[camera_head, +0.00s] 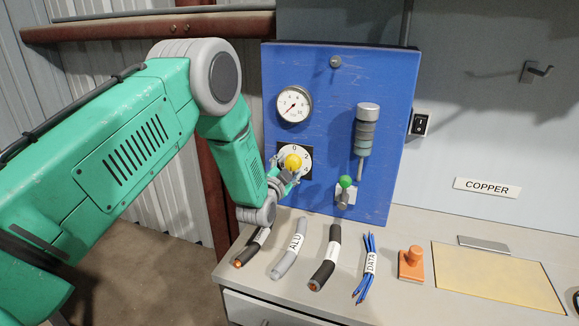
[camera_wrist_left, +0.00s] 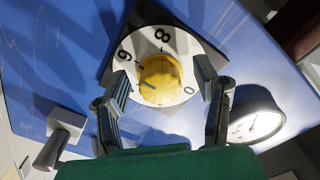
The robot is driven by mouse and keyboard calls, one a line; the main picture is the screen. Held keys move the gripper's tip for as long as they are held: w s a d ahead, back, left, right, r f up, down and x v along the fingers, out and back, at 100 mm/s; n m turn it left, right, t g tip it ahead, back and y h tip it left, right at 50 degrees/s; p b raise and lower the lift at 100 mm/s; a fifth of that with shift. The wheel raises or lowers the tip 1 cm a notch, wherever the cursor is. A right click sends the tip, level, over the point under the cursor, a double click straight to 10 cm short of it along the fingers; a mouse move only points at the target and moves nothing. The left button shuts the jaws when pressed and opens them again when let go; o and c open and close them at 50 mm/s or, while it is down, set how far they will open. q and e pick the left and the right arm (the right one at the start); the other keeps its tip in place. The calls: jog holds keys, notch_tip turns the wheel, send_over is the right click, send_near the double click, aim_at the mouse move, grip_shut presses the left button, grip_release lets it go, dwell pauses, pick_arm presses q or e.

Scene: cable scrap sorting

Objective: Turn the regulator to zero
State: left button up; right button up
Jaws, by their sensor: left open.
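The regulator is a yellow round knob (camera_head: 292,162) on a white numbered dial on a blue panel (camera_head: 330,70). In the head view 0 is at the dial's top and 2 to the right. The knob (camera_wrist_left: 160,80) also shows in the left wrist view, with 6, 8 and 0 around it. A dark mark shows on the knob; I cannot tell its exact setting. My left gripper (camera_head: 284,170) is at the dial, open, with one finger on each side of the knob and gaps between. My right gripper is not in view.
A gauge (camera_head: 294,104) sits above the dial.

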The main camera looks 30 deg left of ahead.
pick_arm(q)
jog(key=shift+w+d+r, duration=0.1)
jog(key=shift+w+d, duration=0.1)
jog(key=shift+w, duration=0.2)
jog(key=shift+d, duration=0.25)
jog(key=shift+r, duration=0.1)
jog(key=c, duration=0.9)
jog(key=shift+a, duration=0.1)
jog(key=shift+c, duration=1.3)
jog(key=shift+s+a, duration=0.1)
jog(key=shift+a, duration=0.05)
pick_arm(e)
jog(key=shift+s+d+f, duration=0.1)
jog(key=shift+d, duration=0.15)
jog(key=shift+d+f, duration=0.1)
